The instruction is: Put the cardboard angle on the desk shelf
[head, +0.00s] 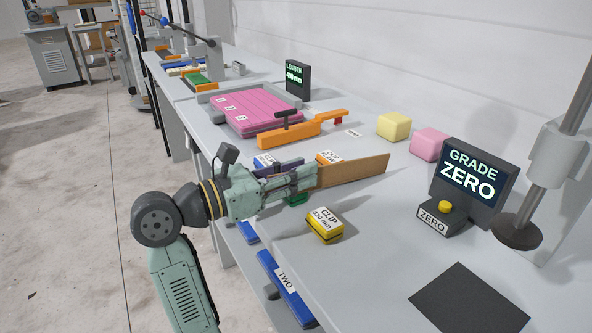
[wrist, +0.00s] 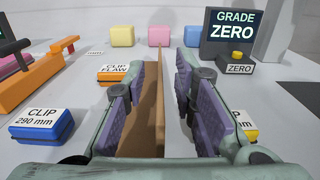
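The cardboard angle (head: 355,171) is a long brown piece reaching out past the fingertips of my gripper (head: 312,178) above the grey worktable. In the wrist view the angle (wrist: 160,90) runs lengthwise between the two purple-padded fingers of my gripper (wrist: 161,88). The fingers are apart. A clear gap shows between the angle and the right finger; the left finger overlaps its brown face, and I cannot tell whether they touch. Whether the angle rests on the table is unclear.
A yellow clip box (head: 325,226), an orange clip box (wrist: 115,75) and a blue clip box (wrist: 42,125) lie around my gripper. The GRADE ZERO display (head: 470,180) stands at right, by a dark mat (head: 468,298). The floor (head: 75,190) at left is open.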

